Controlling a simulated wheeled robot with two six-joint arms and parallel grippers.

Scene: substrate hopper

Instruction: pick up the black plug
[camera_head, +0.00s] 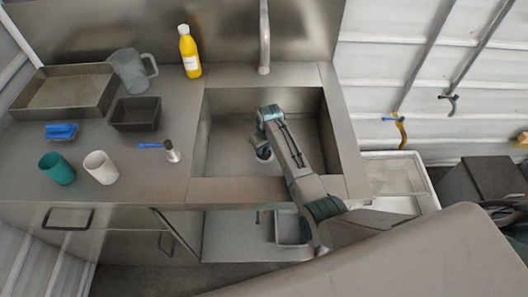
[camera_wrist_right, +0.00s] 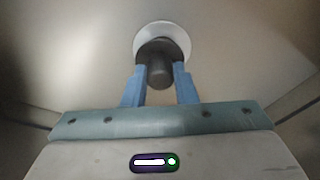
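The black plug (camera_wrist_right: 160,74) shows in the right wrist view as a dark upright knob with a wider dark disc behind it. It overlaps the lower part of a pale drain ring (camera_wrist_right: 162,26) in the sink floor. My right gripper (camera_wrist_right: 160,82) has its blue fingers on both sides of the knob, with no clear gap to it. In the head view my right gripper (camera_head: 264,150) reaches down into the sink (camera_head: 228,140) and hides most of the plug. Whether the plug's disc is clear of the ring cannot be told. My left gripper is not in view.
Left of the sink are a blue-handled brush (camera_head: 171,151), a white cup (camera_head: 101,167), a green cup (camera_head: 57,168), a dark tray (camera_head: 136,113), a metal tray (camera_head: 66,92) and a jug (camera_head: 130,71). A yellow bottle (camera_head: 189,52) and the tap (camera_head: 264,40) stand behind.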

